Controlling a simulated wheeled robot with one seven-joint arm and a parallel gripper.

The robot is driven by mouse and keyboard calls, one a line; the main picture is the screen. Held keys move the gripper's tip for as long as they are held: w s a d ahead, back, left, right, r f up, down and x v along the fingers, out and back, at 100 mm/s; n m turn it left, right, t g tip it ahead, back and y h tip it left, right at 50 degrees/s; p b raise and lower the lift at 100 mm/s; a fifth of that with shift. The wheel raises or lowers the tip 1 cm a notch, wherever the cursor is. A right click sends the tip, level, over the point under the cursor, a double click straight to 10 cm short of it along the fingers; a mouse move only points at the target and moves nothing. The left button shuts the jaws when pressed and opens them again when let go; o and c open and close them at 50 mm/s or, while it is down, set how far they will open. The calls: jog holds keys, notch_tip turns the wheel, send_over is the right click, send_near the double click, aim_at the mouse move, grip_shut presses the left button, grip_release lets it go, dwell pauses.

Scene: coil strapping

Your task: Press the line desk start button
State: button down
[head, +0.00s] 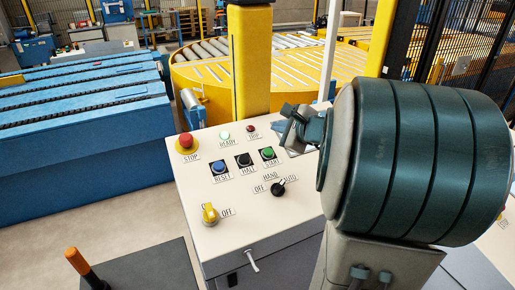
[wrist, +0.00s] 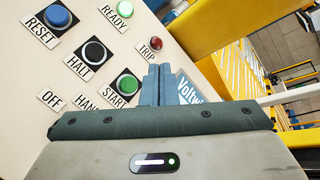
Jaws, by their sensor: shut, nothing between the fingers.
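The green START button (head: 267,153) is on the sloped cream panel of the line desk (head: 220,250), right of the black HALT button (head: 243,160). In the wrist view the START button (wrist: 126,84) shows uncovered, just left of my fingers. My gripper (head: 287,109) is shut and empty, beyond and to the right of the START button in the head view. In the wrist view my gripper's fingertips (wrist: 160,69) appear between the START button and the TRIP lamp (wrist: 155,43). The gap between fingertips and panel cannot be judged.
A red STOP button (head: 186,141), blue RESET button (head: 219,167), lit READY lamp (head: 225,136), black selector (head: 278,188) and yellow switch (head: 210,213) share the panel. A yellow post (head: 250,60) stands behind the desk. A blue conveyor (head: 80,135) lies left.

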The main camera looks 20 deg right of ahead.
aim_at(266, 148)
jog(key=shift+s+d, duration=0.1)
jog(key=shift+d, duration=0.1)
jog(key=w+f+b, duration=0.1)
jog(key=f+b, duration=0.2)
jog(key=f, duration=0.1)
jog(key=w+f+b, duration=0.1)
jog(key=f+b, duration=0.1)
jog(key=f, duration=0.1)
jog(key=shift+w+a+b, duration=0.1)
jog(key=shift+w+b, duration=0.2)
jog(key=shift+b, duration=0.05)
jog(key=shift+w+f+b, duration=0.35)
jog(key=shift+f+b, duration=0.25)
jog(key=shift+b, duration=0.05)
jog(key=shift+f, duration=0.1)
dwell(1.3)
jog(key=shift+w+f+b, duration=0.1)
jog(key=shift+f+b, duration=0.2)
jog(key=shift+b, duration=0.35)
jog(key=shift+w+f+b, duration=0.2)
jog(key=shift+f+b, duration=0.3)
jog(key=shift+b, duration=0.15)
dwell(0.5)
dwell(0.3)
jog(key=shift+s+r+p, duration=0.35)
jog(key=shift+r+p, duration=0.2)
jog(key=shift+r, duration=0.3)
jog(key=shift+r, duration=0.1)
